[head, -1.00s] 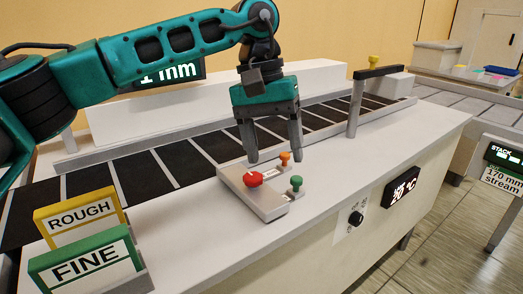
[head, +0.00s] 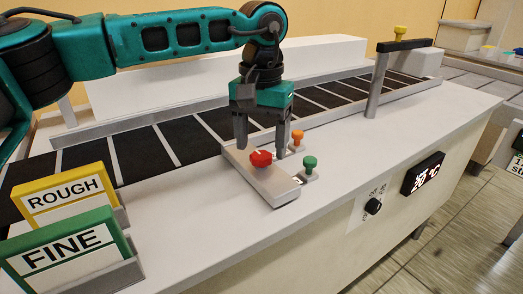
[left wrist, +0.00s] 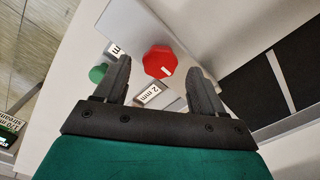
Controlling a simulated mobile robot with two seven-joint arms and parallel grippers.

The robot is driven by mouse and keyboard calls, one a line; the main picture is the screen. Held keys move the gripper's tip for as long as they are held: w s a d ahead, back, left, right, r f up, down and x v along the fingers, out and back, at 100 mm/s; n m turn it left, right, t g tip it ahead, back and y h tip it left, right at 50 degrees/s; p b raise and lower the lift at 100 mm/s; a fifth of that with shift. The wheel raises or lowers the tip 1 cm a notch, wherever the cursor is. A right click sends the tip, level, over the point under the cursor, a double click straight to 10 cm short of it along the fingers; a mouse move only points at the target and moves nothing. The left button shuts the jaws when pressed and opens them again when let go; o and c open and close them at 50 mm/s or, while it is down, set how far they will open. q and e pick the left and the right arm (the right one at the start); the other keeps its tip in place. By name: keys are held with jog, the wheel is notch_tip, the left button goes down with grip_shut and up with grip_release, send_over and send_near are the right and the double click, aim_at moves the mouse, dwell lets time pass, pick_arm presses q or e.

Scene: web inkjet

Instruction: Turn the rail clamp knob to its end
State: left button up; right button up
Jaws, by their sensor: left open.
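A red knob (head: 261,159) with a white mark sits on a light grey plate (head: 273,188) at the front of the belt. It also shows in the left wrist view (left wrist: 158,62), between the fingers. No readable label names it as the rail clamp knob. My left gripper (head: 261,148) points down over it, open, with one finger towards each side; I cannot tell whether either touches it. An orange knob (head: 297,136) and a green knob (head: 310,162) stand to its right. A "2 mm" label (left wrist: 149,94) lies near the red knob. My right gripper is not in view.
A post with a black bar (head: 404,45) and a yellow knob (head: 399,31) stands farther right. ROUGH (head: 66,198) and FINE (head: 68,250) signs stand at front left. The right tabletop is clear.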

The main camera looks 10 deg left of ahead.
pick_arm(q)
jog(key=shift+f, duration=0.8)
jog(key=shift+c, duration=0.4)
jog(key=c, duration=1)
